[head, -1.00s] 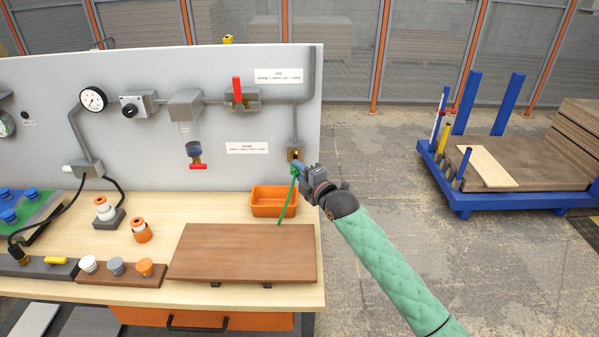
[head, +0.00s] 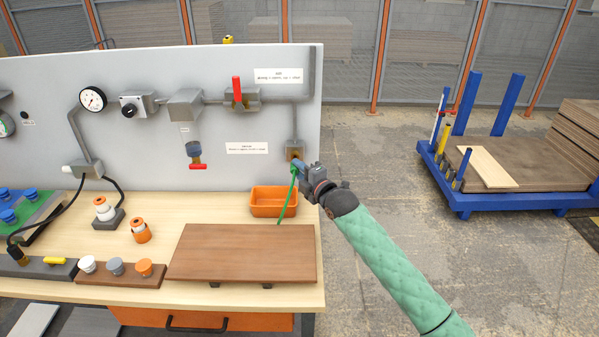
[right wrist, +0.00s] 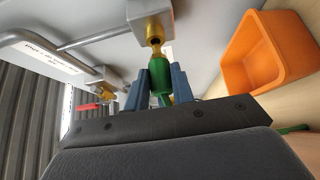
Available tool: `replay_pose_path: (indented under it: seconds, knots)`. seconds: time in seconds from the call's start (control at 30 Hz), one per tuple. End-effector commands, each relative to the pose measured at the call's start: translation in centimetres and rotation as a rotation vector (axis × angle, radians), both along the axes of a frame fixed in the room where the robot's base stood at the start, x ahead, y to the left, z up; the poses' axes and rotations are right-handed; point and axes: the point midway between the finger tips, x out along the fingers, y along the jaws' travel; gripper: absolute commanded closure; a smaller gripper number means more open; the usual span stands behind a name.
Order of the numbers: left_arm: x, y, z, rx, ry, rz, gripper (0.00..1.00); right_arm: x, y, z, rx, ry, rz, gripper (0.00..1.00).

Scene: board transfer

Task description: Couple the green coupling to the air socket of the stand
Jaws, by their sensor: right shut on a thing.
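My right gripper (head: 300,171) is at the lower right of the grey panel, just in front of the air socket (head: 294,152). In the right wrist view its blue fingers (right wrist: 160,85) are shut on the green coupling (right wrist: 160,74). The coupling points at the brass socket (right wrist: 154,30) and is nearly in line with it. Its brass-coloured tip is close to the socket mouth; I cannot tell whether they touch. A green hose (head: 288,205) hangs from the coupling toward the bench. My left gripper is out of view.
An orange bin (head: 273,212) stands on the bench right below the socket. A brown board (head: 243,253) lies in front of it. A red-handled valve (head: 237,92) sits higher on the panel. Open floor lies right of the bench, then a blue cart (head: 470,200).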

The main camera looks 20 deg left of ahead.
Motion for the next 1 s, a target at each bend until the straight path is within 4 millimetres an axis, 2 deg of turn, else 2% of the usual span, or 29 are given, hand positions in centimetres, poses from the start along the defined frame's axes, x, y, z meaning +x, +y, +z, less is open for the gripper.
replay_pose_path:
  seconds: [1.0]
  knots:
    - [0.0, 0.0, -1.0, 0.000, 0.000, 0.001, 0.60, 1.8, 0.5, 0.0, 0.000, 0.000, 0.000, 0.99]
